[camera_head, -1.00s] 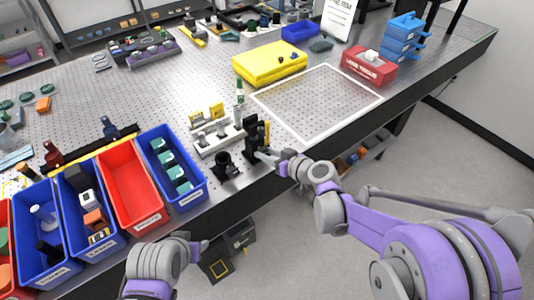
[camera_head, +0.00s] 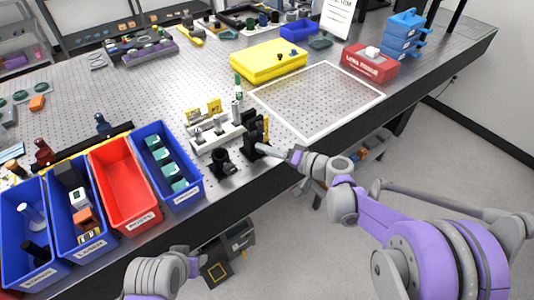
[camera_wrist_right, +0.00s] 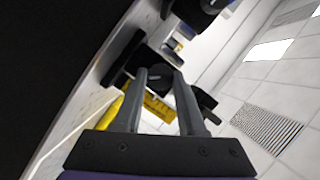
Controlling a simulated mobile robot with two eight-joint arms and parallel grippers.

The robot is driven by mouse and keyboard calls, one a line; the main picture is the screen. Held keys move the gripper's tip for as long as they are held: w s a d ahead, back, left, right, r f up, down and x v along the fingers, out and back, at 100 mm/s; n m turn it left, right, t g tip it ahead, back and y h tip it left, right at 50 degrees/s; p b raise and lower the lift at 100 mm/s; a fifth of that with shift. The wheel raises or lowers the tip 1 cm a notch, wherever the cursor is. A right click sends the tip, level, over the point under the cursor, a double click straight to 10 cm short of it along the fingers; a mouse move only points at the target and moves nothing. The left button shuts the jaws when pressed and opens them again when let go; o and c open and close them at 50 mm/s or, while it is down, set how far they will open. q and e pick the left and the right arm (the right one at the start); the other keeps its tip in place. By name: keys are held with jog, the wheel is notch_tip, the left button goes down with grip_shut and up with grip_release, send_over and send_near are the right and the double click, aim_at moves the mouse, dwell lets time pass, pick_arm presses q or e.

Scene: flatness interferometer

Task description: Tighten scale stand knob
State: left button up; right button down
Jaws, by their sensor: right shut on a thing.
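The black scale stand (camera_head: 249,133) stands near the table's front edge, just right of a white holder block. A yellow scale with dark marks (camera_wrist_right: 157,108) shows behind the fingers in the right wrist view. My right gripper (camera_head: 261,148) reaches the stand's front side from the right. In the right wrist view its two fingers (camera_wrist_right: 162,76) are shut on a small dark part, which I take to be the stand's knob; the fingers mostly hide it. My left gripper (camera_head: 196,265) is low in front of the table, away from the stand; its jaws are too small to judge.
A small black mount (camera_head: 221,160) stands close left of the stand. Blue and red bins (camera_head: 124,190) line the table's front left. A white-framed area (camera_head: 318,100) lies clear to the right, with a yellow case (camera_head: 268,62) behind it.

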jog(key=m+y+b, duration=0.1)
jog(key=m, duration=0.1)
jog(key=m+y+b, duration=0.1)
jog(key=b, duration=0.1)
jog(key=shift+f+m, duration=0.3)
jog(key=shift+m, duration=0.1)
jog(key=shift+m+t+y+b, duration=0.4)
jog(key=shift+m+y+b, duration=0.2)
jog(key=shift+m+b, duration=0.7)
jog(key=shift+m, duration=0.4)
jog(key=c, duration=0.5)
grip_release()
jog(key=shift+d, duration=0.1)
jog(key=v, duration=1)
jog(key=shift+s+d, duration=0.25)
